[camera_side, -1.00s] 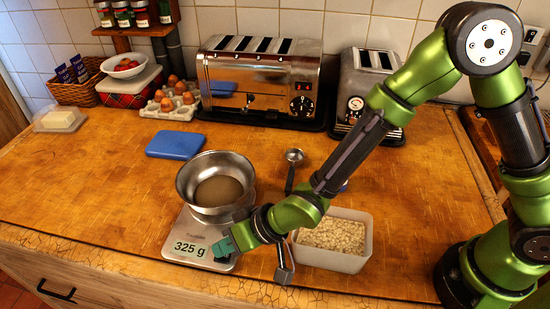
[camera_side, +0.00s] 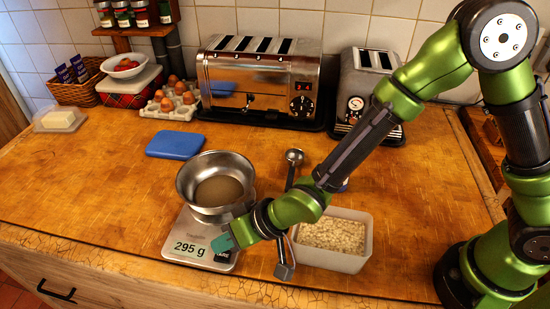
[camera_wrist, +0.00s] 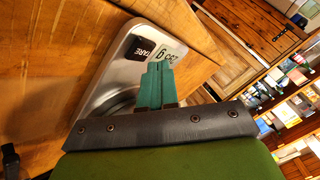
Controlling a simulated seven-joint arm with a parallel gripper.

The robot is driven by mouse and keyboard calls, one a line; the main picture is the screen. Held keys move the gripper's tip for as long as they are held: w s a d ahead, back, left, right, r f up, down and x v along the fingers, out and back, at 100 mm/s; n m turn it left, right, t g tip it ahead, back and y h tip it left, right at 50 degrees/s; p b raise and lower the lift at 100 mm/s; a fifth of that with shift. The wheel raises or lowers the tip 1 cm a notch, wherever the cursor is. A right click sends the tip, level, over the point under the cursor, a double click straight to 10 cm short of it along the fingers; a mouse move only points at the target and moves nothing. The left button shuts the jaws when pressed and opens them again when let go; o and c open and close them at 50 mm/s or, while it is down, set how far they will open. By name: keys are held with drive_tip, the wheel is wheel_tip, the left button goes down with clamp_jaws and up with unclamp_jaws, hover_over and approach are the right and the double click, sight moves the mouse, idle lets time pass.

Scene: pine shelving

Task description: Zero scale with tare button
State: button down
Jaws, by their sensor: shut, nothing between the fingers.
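The kitchen scale (camera_side: 186,262) lies near the counter's front edge, and its display reads 295 g. A steel bowl (camera_side: 190,193) with some pale contents stands on it. The black TARE button (camera_side: 222,257) is at the right of the display, partly hidden in the side view; its label (camera_wrist: 141,48) shows in the wrist view. My gripper (camera_side: 222,243) is shut and empty, its teal fingertips right by the button. They also show in the wrist view (camera_wrist: 158,68), beside the display. I cannot tell whether they touch the scale.
A white tub (camera_side: 345,261) of pale grains stands right of the scale, below my arm. Toasters (camera_side: 260,80) and egg cartons (camera_side: 172,106) line the back.

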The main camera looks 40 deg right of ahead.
sight(228, 255)
drive_tip(key=shift+r, duration=0.1)
drive_tip(key=shift+r, duration=2.45)
drive_tip(key=s+d+r+m+h, duration=0.1)
drive_tip(key=s+d+r, duration=0.2)
drive_tip(key=d, duration=0.8)
drive_tip(key=s+d+r+m+t+h, duration=0.1)
drive_tip(key=s+d+r+m+h, duration=0.1)
drive_tip(key=s+d+r, duration=0.2)
drive_tip(key=s+d+r+m+h, duration=0.2)
drive_tip(key=d+r, duration=0.6)
drive_tip(key=d, duration=0.9)
drive_tip(key=shift+s+d+r, duration=0.25)
drive_tip(key=shift+s+d, duration=0.15)
drive_tip(key=shift+s, duration=0.6)
